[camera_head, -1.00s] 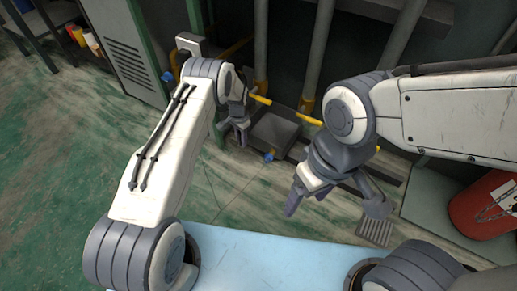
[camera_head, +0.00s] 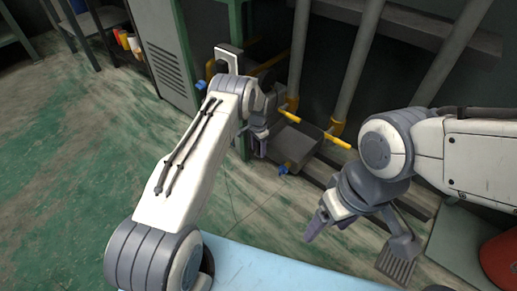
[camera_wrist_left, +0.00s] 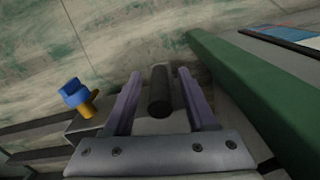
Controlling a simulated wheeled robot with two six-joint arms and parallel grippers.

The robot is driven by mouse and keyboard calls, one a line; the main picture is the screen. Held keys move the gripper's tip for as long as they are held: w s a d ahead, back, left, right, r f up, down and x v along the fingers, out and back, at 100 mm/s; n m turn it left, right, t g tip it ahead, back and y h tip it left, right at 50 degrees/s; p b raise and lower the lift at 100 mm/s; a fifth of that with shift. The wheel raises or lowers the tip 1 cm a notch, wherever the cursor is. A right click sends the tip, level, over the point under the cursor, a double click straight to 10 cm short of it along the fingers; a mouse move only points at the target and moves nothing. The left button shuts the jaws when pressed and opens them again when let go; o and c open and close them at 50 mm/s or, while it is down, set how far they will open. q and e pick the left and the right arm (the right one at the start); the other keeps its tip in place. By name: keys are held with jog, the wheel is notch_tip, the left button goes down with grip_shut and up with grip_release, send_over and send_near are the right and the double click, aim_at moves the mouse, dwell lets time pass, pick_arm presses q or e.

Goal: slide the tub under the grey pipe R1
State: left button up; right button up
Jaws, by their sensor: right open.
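The grey tub (camera_head: 296,146) sits on the floor below the grey pipes, with a blue tap (camera_head: 284,170) at its near side. My left gripper (camera_head: 259,147) is down beside the tub's left end. In the left wrist view its two fingers (camera_wrist_left: 158,76) stand apart on either side of a dark round bar (camera_wrist_left: 160,98), with gaps on both sides. The blue and yellow tap (camera_wrist_left: 77,95) shows left of the fingers. My right gripper (camera_head: 328,222) is open above the floor, nearer than the tub. I cannot read which pipe is R1.
Grey pipes (camera_head: 299,50) (camera_head: 357,68) with yellow fittings (camera_head: 337,128) rise behind the tub. A green post (camera_head: 237,30) and a grey cabinet (camera_head: 165,50) stand to the left. A red container (camera_head: 499,262) is at the right. The left floor is clear.

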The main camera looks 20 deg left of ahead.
pick_arm(q)
jog(key=shift+r, duration=0.1)
notch_tip(320, 180, up, 7)
jog(key=p, duration=0.4)
jog(key=shift+r+p, duration=0.2)
jog(key=shift+p, duration=0.2)
jog(key=shift+c, duration=0.4)
